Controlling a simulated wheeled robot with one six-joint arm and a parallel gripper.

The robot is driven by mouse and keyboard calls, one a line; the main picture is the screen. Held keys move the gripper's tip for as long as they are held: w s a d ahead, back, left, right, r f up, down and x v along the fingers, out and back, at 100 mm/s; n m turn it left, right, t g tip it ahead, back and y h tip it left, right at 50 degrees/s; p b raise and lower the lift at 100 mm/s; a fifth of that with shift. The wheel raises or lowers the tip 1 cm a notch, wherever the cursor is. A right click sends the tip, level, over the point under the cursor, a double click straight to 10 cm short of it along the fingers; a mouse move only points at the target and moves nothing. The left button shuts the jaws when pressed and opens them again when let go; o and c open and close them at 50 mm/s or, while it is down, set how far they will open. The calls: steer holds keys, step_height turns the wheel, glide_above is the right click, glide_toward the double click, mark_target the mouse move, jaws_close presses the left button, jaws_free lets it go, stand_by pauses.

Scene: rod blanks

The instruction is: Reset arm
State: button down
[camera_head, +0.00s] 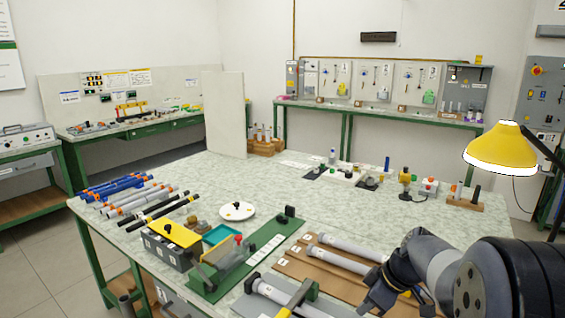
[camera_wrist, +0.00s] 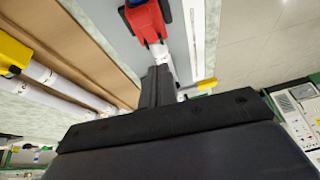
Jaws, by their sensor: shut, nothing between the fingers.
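My arm enters the head view from the lower right. My gripper (camera_head: 372,297) hangs low over the front right of the bench, beside the brown board (camera_head: 290,268) with grey rods (camera_head: 350,247) on it. In the wrist view my gripper (camera_wrist: 158,72) shows as two dark fingers shut together, with nothing between them. A red block (camera_wrist: 147,20) and a short white cylindrical piece (camera_wrist: 160,52) appear just beyond the fingertips; I cannot tell whether they touch. The arm hides part of the bench's right end.
Blue, grey and black rods (camera_head: 125,200) lie at the bench's left. A green base with a fixture (camera_head: 235,262) stands at front centre. A yellow lamp (camera_head: 502,147) overhangs the right side. The bench middle (camera_head: 290,205) is mostly clear.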

steer(key=shift+w+a+r+g+h+p, duration=0.15)
steer(key=shift+g+h+p, duration=0.25)
steer(key=shift+p, duration=0.65)
steer(key=shift+a+r+g+h+p, duration=0.1)
steer(key=shift+r+g+h+p, duration=0.1)
steer(key=shift+h+p, duration=0.65)
steer(key=shift+w+a+p, duration=0.2)
steer(key=shift+a+p, duration=0.1)
steer(key=shift+p, duration=0.6)
steer(key=shift+w+a+f+g+h+p, duration=0.2)
steer(key=shift+w+a+g+h+p, duration=0.1)
steer(key=shift+g+h+p, duration=0.3)
